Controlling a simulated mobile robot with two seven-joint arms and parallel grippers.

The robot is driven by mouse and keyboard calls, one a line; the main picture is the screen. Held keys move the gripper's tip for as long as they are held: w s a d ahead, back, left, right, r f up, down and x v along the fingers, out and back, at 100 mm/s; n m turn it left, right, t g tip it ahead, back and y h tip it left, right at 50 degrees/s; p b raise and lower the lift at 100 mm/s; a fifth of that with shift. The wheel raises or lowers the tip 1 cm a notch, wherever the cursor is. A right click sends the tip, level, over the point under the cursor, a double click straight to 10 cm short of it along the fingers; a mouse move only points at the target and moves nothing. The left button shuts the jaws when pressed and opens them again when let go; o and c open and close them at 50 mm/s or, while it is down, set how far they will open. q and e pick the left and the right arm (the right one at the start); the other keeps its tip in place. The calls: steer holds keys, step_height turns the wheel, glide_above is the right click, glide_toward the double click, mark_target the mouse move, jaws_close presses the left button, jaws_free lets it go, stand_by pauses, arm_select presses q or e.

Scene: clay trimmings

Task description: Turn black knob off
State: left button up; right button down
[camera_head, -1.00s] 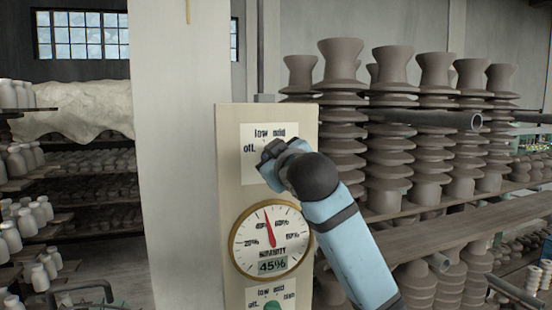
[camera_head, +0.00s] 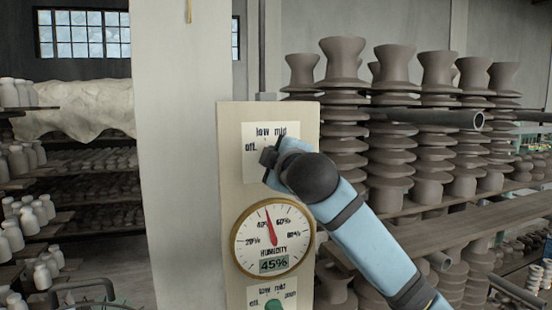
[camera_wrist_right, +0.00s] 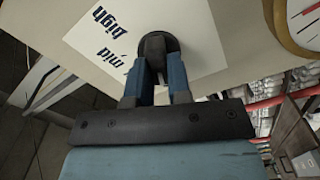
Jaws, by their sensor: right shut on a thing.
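The black knob (camera_wrist_right: 156,45) is on a white label (camera_wrist_right: 195,35) with "mid" and "high" visible in the right wrist view. My right gripper (camera_wrist_right: 160,68) is shut on it, with one blue finger on each side. In the head view my right gripper (camera_head: 270,158) is at the upper label (camera_head: 262,136), which reads "off", "low" and "mid". The knob is hidden there behind the gripper and wrist. I cannot tell where the knob points. My left gripper is not in view.
The beige panel (camera_head: 228,185) is by a pale pillar (camera_head: 180,150). Below the upper label are a humidity gauge (camera_head: 273,238) reading 45% and a green knob (camera_head: 274,305). Stacked clay pieces (camera_head: 395,130) and a pipe (camera_head: 430,118) stand to the right.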

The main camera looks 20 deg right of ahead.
steer(key=shift+r, duration=0.25)
steer(key=c, duration=1.1)
jaws_free()
steer(key=shift+c, duration=0.2)
steer(key=shift+o, duration=0.4)
steer(key=shift+f, duration=0.2)
steer(key=s+b, duration=0.3)
steer(key=s, duration=1)
steer(key=shift+s+d+b, duration=0.25)
steer(key=shift+s+b, duration=0.1)
steer(key=shift+b, duration=0.05)
